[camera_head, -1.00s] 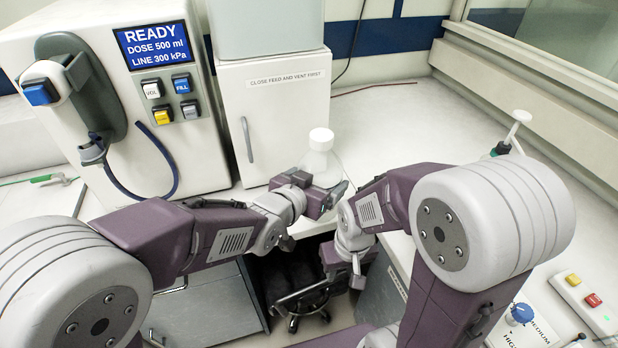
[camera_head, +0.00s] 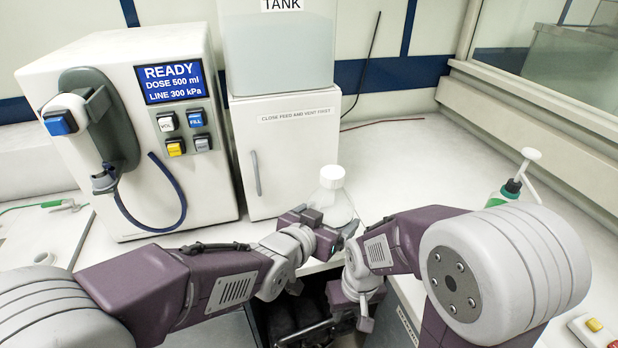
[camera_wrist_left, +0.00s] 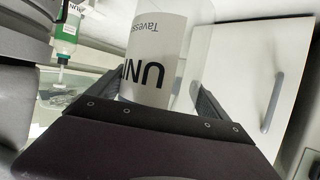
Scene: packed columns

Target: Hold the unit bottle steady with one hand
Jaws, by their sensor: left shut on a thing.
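The unit bottle (camera_head: 333,205) is clear with a white cap and stands upright at the counter's front edge, in front of the cabinet. In the left wrist view its label (camera_wrist_left: 158,50) reads "UNI" in part. My left gripper (camera_head: 332,232) is shut on the bottle, with one finger on each side of it in the left wrist view (camera_wrist_left: 155,95). My right gripper (camera_head: 362,308) points down in front of the counter edge, to the lower right of the bottle. Its fingertips are too unclear to tell their opening.
The dosing machine (camera_head: 125,110), with a "READY" screen, buttons and a blue hose (camera_head: 165,215), stands at the left. A cabinet (camera_head: 290,160) stands behind the bottle under a tank (camera_head: 278,50). A green pump bottle (camera_head: 510,190) is at the right.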

